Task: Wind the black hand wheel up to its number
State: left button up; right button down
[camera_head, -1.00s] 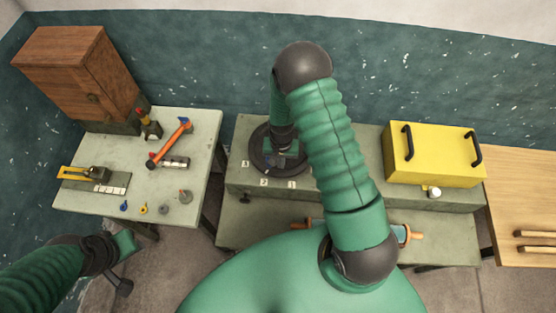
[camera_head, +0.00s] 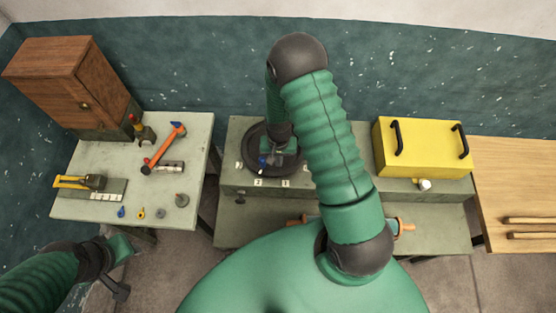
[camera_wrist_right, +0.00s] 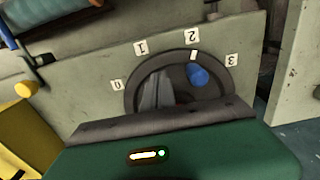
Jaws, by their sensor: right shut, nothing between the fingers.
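The black hand wheel (camera_head: 256,166) lies flat on the green-grey bench, with white number cards along its near edge. In the right wrist view the wheel rim (camera_wrist_right: 133,88) shows cards 0, 1, 2 and 3 around it. A white mark (camera_wrist_right: 193,56) on the rim stands beside card 2. The wheel's blue knob (camera_wrist_right: 198,75) is just below that mark. My right gripper (camera_head: 272,158) is shut and empty over the wheel, beside the knob; whether it touches is unclear. My left gripper (camera_head: 121,268) is low at the left, its fingers unclear.
A yellow box (camera_head: 421,147) with black handles stands on the bench right of the wheel. The left table (camera_head: 95,216) holds a hammer (camera_head: 164,148) and small tools. A gap separates the table and bench.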

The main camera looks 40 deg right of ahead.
notch_tip(320, 180, up, 5)
jog(key=p, duration=0.3)
jog(key=shift+r, duration=0.15)
